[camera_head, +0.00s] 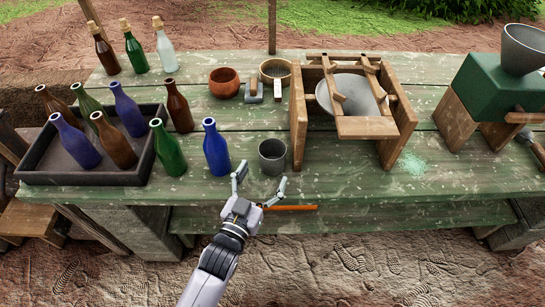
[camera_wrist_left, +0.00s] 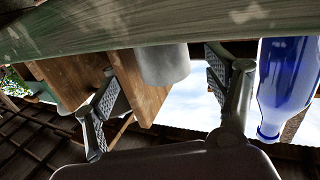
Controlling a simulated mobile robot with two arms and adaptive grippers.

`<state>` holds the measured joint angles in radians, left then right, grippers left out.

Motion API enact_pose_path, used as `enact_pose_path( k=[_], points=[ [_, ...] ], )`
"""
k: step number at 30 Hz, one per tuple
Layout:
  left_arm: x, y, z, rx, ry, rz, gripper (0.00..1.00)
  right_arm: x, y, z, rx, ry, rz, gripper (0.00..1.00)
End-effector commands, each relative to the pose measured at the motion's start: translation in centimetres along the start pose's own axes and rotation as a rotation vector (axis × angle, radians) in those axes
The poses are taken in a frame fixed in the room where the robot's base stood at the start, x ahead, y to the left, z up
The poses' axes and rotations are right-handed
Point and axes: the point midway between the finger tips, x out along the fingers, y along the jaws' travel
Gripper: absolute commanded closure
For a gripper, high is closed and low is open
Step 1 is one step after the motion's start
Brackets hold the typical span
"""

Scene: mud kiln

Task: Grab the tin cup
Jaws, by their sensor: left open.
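The tin cup (camera_head: 272,157) is a small grey metal cup standing upright near the front edge of the green table (camera_head: 330,190). My left gripper (camera_head: 260,180) is open just in front of the cup, with one finger to its left and the other at its front right. In the left wrist view, which looks upside down, the grey cup (camera_wrist_left: 162,64) shows beyond and between the spread fingers of the left gripper (camera_wrist_left: 168,72). Nothing is held. Whether a finger touches the cup, I cannot tell. My right gripper is not in view.
A blue bottle (camera_head: 216,150) stands close left of the cup; it also shows in the wrist view (camera_wrist_left: 285,85). A wooden frame (camera_head: 298,115) with a metal bowl stands to the right. A dark tray (camera_head: 90,178) holds several bottles. An orange rod (camera_head: 292,208) lies below the front edge.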

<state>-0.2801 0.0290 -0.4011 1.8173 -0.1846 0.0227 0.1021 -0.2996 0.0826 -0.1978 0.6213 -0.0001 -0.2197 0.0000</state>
Motion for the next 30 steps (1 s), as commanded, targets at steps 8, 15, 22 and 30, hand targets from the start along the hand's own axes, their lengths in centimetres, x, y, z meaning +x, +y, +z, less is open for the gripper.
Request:
enact_pose_path(
  k=[8,15,22,30],
  points=[
    [3.9,-0.3,0.1,0.000,0.002,0.000,0.22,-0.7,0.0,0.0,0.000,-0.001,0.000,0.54],
    [5.1,-0.2,0.2,0.000,0.000,0.000,0.22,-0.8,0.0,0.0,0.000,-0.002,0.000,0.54],
    [5.1,-0.2,0.2,0.000,0.000,0.000,0.29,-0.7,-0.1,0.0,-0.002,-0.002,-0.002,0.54],
    [5.0,-0.2,0.2,0.000,0.000,0.000,0.47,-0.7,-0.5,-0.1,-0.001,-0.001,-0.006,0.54]
  ],
)
